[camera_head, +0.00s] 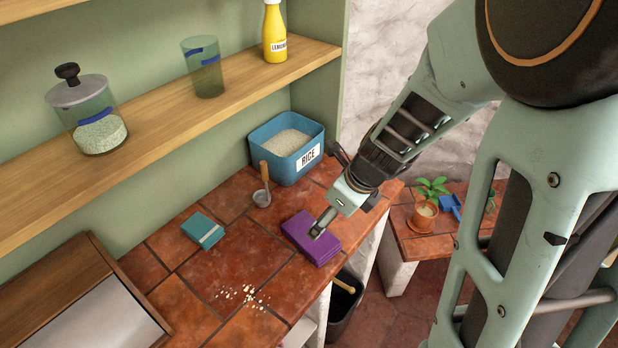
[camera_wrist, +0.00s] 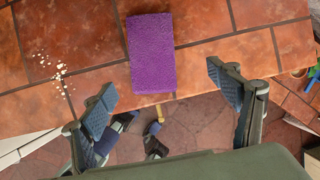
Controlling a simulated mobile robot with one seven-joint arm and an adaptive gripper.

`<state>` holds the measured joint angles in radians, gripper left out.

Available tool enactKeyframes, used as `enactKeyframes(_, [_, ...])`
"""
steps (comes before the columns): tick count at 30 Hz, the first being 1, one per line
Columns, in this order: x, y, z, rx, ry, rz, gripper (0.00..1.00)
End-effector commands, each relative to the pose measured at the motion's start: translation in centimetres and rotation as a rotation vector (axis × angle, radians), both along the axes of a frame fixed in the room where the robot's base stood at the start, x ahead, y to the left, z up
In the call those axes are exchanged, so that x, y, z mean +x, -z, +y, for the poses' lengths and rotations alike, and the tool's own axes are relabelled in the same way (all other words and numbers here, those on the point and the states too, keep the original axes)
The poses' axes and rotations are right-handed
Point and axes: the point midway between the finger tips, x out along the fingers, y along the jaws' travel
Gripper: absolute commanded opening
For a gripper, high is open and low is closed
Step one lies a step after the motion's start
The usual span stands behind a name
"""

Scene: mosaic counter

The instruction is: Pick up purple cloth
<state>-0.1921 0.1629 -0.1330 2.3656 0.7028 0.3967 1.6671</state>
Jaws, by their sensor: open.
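The purple cloth (camera_head: 312,240) is a folded, thick rectangle lying flat on the tiled counter near its front edge. In the wrist view the purple cloth (camera_wrist: 151,55) lies ahead of the two fingers, its near end close to the counter edge. My gripper (camera_head: 320,230) is above the cloth in the head view and hides a little of it. In the wrist view my gripper (camera_wrist: 168,85) has its fingers spread wide, one to each side of the cloth's line, with nothing between them. I cannot tell the exact height of the fingertips over the cloth.
A teal folded cloth (camera_head: 203,230) and scattered crumbs (camera_head: 243,295) lie to the left. A dark bin (camera_head: 344,300) stands below the counter edge. A potted plant (camera_head: 425,212) is at the right.

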Motion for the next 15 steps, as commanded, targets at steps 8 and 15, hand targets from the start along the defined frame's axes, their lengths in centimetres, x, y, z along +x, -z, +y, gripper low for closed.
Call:
enactKeyframes(8, [-0.1,2.2,1.0,0.062,0.159,0.042,0.82])
enactKeyframes(15, [0.9,5.4,1.9,0.061,0.156,0.039,0.82])
